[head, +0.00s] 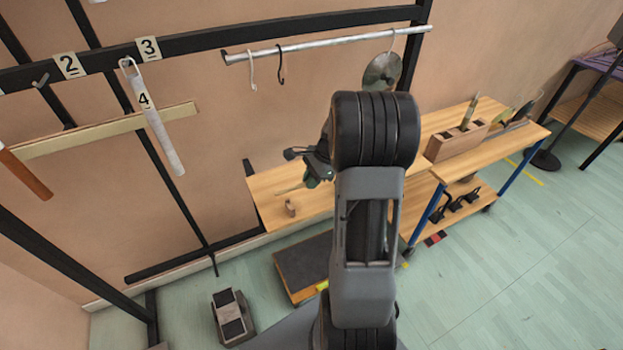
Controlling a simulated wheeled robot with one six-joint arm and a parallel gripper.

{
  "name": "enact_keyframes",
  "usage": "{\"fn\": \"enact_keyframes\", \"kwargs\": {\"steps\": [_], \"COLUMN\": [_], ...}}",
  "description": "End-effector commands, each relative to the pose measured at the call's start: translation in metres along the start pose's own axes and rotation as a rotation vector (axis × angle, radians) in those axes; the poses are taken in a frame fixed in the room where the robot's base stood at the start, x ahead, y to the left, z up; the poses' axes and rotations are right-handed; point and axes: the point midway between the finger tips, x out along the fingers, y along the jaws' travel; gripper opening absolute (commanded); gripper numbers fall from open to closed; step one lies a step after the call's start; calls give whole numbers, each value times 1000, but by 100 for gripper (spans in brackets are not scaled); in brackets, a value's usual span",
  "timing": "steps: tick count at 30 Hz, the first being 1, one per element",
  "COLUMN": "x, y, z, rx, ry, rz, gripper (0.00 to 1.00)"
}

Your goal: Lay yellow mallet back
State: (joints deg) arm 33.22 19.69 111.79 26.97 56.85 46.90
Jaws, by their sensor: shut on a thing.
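My gripper (312,180) is left of my arm's thick black joint, over the left part of the wooden bench (262,206). It is shut on the yellow mallet, whose thin pale handle (290,189) sticks out to the left, low over the bench top. I cannot tell whether the handle touches the wood. The mallet's head is not clearly visible; the gripper and arm hide that side.
A small wooden piece (291,208) stands on the bench near the handle. A wooden holder block (455,142) with sticks stands at right. A metal rail (310,44) with hooks and a cymbal (381,72) hangs above. A dark-topped platform (303,264) lies below.

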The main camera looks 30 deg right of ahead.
Motion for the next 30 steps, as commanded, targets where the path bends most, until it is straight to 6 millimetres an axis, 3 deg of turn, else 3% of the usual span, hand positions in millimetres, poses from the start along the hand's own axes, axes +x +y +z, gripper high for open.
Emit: {"fn": "enact_keyframes", "kwargs": {"steps": [19,30], "x": [53,59], "y": [6,6], "z": [-22,-24], "rx": [1,0], "ry": [-1,0], "rz": [1,-1], "gripper": [0,0]}}
